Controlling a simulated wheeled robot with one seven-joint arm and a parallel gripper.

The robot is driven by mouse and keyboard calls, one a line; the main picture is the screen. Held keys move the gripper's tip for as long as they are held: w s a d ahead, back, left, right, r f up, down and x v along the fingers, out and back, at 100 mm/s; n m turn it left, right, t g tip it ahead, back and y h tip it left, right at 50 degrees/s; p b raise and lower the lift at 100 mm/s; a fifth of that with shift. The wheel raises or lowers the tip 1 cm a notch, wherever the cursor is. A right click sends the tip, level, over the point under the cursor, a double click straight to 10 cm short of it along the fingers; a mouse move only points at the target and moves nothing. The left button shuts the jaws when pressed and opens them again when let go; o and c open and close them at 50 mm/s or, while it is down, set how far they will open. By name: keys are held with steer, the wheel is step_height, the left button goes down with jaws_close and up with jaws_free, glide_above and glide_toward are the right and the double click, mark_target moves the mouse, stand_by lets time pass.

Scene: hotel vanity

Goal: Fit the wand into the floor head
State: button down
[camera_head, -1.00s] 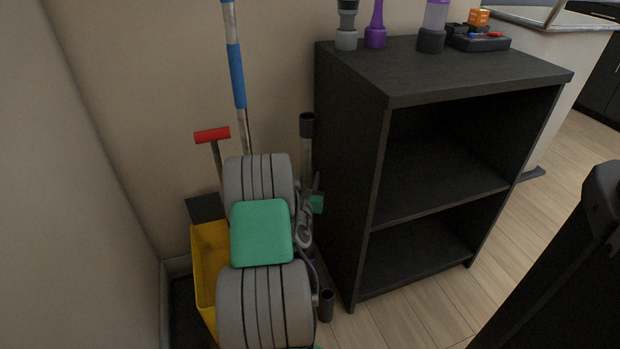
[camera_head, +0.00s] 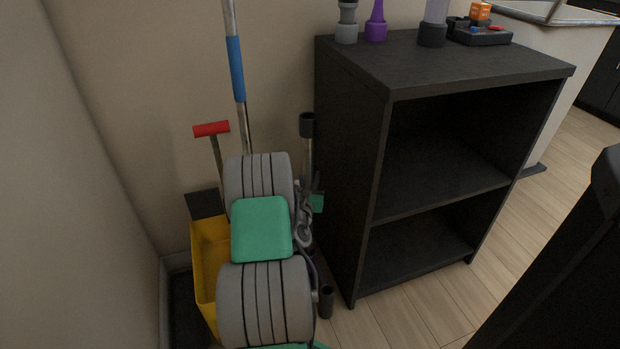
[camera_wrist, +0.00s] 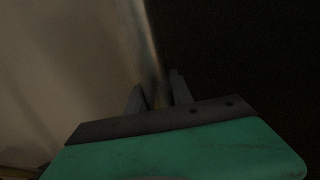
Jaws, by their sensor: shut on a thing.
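The wand (camera_head: 308,155) is a metal tube with a dark collar at its top. It stands roughly upright between my arm and the dark cabinet. My gripper (camera_wrist: 156,86) is shut on the wand, and the tube (camera_wrist: 150,55) runs up from between the fingers in the wrist view. In the head view my arm hides most of the grip and the wand's lower part. A short dark open-topped tube (camera_head: 326,302) stands low beside my arm; it may be the floor head's neck. The floor head's body is hidden, and I cannot tell whether the wand touches it.
A dark open-shelved cabinet (camera_head: 350,180) stands close on the right, with several attachments and a small tray (camera_head: 480,35) on top. A yellow bucket (camera_head: 205,265), a red-handled tool (camera_head: 211,129) and a blue-gripped pole (camera_head: 236,70) crowd the left. The floor before the cabinet is clear.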

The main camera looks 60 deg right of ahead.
steer(key=shift+f+b, duration=0.45)
steer(key=shift+f, duration=2.05)
steer(key=c, duration=1)
jaws_free()
steer(key=shift+c, duration=0.2)
steer(key=shift+a, duration=0.15)
steer(key=v, duration=0.7)
steer(key=shift+a, duration=0.25)
steer(key=shift+a, duration=0.1)
